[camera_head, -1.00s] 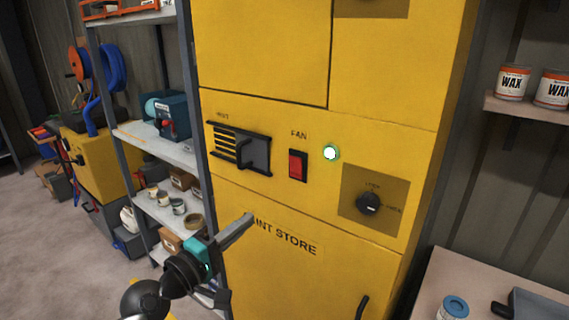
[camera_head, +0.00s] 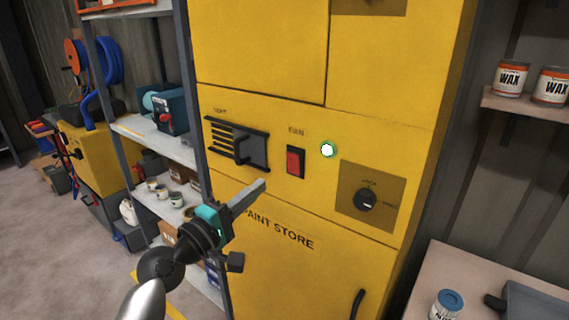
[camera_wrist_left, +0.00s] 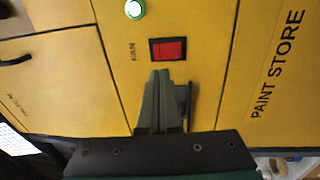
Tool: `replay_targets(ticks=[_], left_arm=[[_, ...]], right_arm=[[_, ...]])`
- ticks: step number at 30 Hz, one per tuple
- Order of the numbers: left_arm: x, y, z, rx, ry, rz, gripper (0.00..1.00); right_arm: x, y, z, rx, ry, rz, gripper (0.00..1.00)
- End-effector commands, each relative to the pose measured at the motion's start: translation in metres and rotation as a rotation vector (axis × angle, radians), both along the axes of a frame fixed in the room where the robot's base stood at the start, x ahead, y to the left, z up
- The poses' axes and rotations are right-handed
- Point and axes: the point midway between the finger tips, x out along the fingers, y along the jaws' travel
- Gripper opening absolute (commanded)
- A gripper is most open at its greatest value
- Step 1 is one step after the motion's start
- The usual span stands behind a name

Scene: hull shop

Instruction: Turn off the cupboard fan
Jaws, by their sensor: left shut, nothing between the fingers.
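The yellow cupboard (camera_head: 270,270) marked PAINT STORE fills the middle of the head view. On its front is a red rocker switch (camera_head: 295,162) in a black frame under the word FAN. A round lamp (camera_head: 327,150) right of the switch glows white-green. My left gripper (camera_head: 262,184) is shut and empty, below and left of the switch and apart from it. In the left wrist view its fingers (camera_wrist_left: 160,80) point at the red switch (camera_wrist_left: 168,49), and the lit lamp (camera_wrist_left: 134,9) is beyond it. My right gripper is not in view.
Left of the switch is a black vent slider (camera_head: 240,146). Right of it is a lock knob (camera_head: 366,200) on a brown plate. A metal shelf (camera_head: 150,132) stands left of the cupboard. A bench (camera_head: 455,265) with a blue-lidded can (camera_head: 447,305) stands at the right.

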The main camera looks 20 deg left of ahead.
Motion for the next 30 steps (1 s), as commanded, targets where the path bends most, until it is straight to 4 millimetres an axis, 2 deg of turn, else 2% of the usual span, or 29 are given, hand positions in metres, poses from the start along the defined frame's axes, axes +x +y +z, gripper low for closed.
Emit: replay_targets(ticks=[15, 21, 30], left_arm=[[0.075, -0.028, 0.011, 0.000, -0.001, 0.000, 0.00], [0.090, -0.033, 0.012, 0.000, -0.001, 0.000, 0.00], [0.094, -0.034, 0.012, 0.001, 0.001, 0.001, 0.00]], right_arm=[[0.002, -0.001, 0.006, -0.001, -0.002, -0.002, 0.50], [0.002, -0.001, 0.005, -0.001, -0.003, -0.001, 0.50], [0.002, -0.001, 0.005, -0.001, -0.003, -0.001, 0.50]])
